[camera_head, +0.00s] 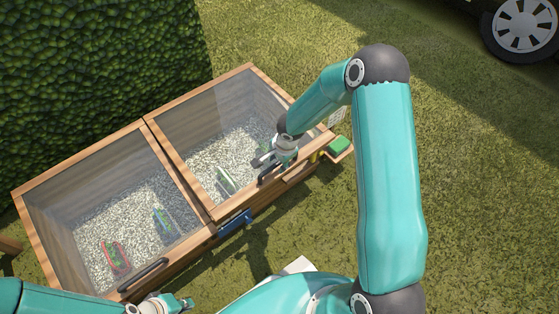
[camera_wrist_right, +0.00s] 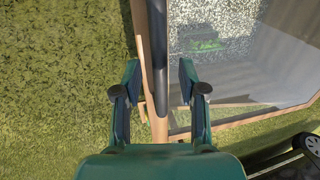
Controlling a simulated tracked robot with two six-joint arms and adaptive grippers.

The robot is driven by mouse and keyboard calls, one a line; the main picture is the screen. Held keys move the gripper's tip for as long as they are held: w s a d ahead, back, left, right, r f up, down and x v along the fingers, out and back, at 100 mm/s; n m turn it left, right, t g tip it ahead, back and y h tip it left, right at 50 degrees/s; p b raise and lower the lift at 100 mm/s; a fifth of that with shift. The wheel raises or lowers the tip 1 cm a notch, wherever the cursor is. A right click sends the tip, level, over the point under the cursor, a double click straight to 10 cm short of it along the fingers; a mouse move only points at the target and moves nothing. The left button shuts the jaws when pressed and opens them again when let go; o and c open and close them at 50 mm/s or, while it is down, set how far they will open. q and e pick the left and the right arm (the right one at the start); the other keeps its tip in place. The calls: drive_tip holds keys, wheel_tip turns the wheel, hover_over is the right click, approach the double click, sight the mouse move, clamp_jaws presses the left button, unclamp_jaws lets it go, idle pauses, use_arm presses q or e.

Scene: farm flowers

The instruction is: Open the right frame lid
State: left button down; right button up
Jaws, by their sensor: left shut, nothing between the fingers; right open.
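The right frame lid (camera_head: 186,138) is a glazed wooden lid lying shut on the right half of the wooden cold frame. Its dark bar handle (camera_head: 268,173) sits on the front rail. My right gripper (camera_head: 262,161) is at this handle. In the right wrist view the handle (camera_wrist_right: 157,60) runs between the open fingers of my right gripper (camera_wrist_right: 159,88), apart from both. My left gripper (camera_head: 186,303) is shut and empty at the bottom of the head view, near the front of the left frame lid (camera_head: 32,205).
The left lid's dark handle (camera_head: 143,275) is close to my left gripper. A blue tool (camera_head: 235,222) and a green item on a small shelf (camera_head: 339,145) are at the frame's front. Plant trays lie on gravel under the glass. A hedge (camera_head: 90,60) stands behind; grass is open to the right.

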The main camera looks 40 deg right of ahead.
clamp_jaws()
